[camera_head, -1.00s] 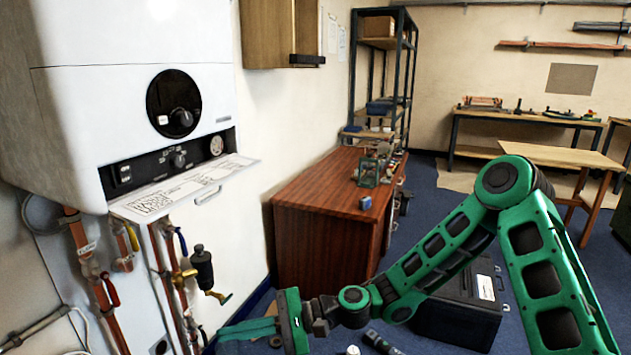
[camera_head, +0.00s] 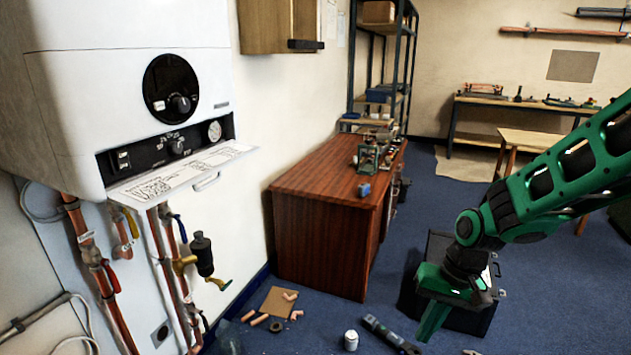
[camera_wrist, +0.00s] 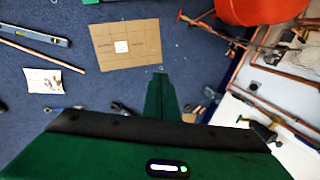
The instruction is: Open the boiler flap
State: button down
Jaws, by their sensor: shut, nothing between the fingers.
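The white boiler (camera_head: 130,80) hangs on the left wall in the head view. Its flap (camera_head: 180,175) is folded down and sticks outward below the control strip (camera_head: 165,150), with a printed label and a handle showing on it. The strip's knob and gauge are exposed. My gripper (camera_head: 432,325) is at the lower right, low over the floor and well apart from the flap. Its fingers are shut and empty, pointing down. In the wrist view, the shut fingertips (camera_wrist: 160,76) show over the floor; the flap does not show there.
Copper pipes and a black-and-brass valve (camera_head: 202,255) are below the boiler. A wooden cabinet (camera_head: 320,225) stands right of it, a black case (camera_head: 460,315) behind my gripper. Pipe pieces, a white can (camera_head: 351,340) and tools lie on the floor. Cardboard (camera_wrist: 125,43) shows in the wrist view.

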jog(key=s+d+r+m+h, duration=0.1)
jog(key=s+d+r+m, duration=0.1)
jog(key=s+d+r, duration=0.3)
jog(key=s+d+r+m+h, duration=0.1)
jog(key=s+d+r, duration=0.4)
jog(key=s+d, duration=0.7)
jog(key=shift+s+d+r+m+h, duration=0.2)
jog(key=shift+s+r+m+h, duration=0.1)
jog(key=shift+s+r+m, duration=0.15)
jog(key=c, duration=2.2)
grip_release()
jog(key=shift+s+d, duration=0.1)
jog(key=shift+s, duration=0.45)
jog(key=shift+o, duration=0.2)
